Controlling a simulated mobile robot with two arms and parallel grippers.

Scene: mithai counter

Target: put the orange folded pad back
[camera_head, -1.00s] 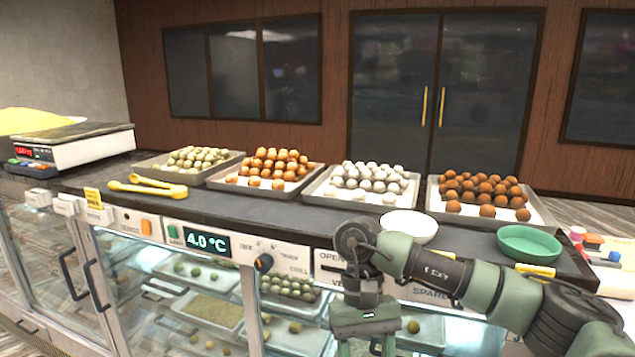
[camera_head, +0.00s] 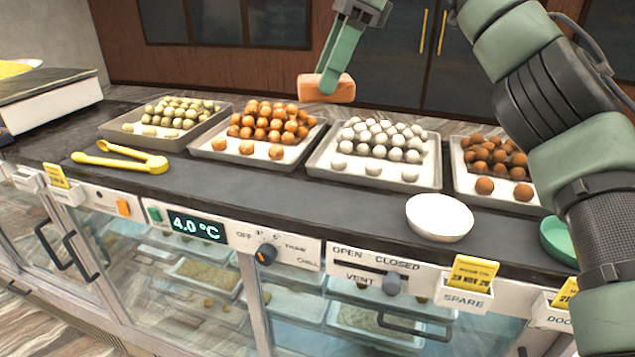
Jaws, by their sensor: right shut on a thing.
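My right gripper (camera_head: 329,85) is shut on the orange folded pad (camera_head: 341,89), a small orange-pink block. It holds the pad in the air, in the picture above the back edge of the tray of orange balls and the tray of white balls. My right arm reaches in from the right and covers part of the tray of brown balls and the green bowl. My left gripper does not show.
Trays of green balls (camera_head: 196,139), orange balls (camera_head: 203,151), white balls (camera_head: 325,169) and brown balls (camera_head: 467,187) stand on the dark counter (camera_head: 280,190). Yellow tongs (camera_head: 120,160) lie at left, beyond them a scale (camera_head: 50,95). A white bowl (camera_head: 439,218) and green bowl (camera_head: 556,240) stand at right.

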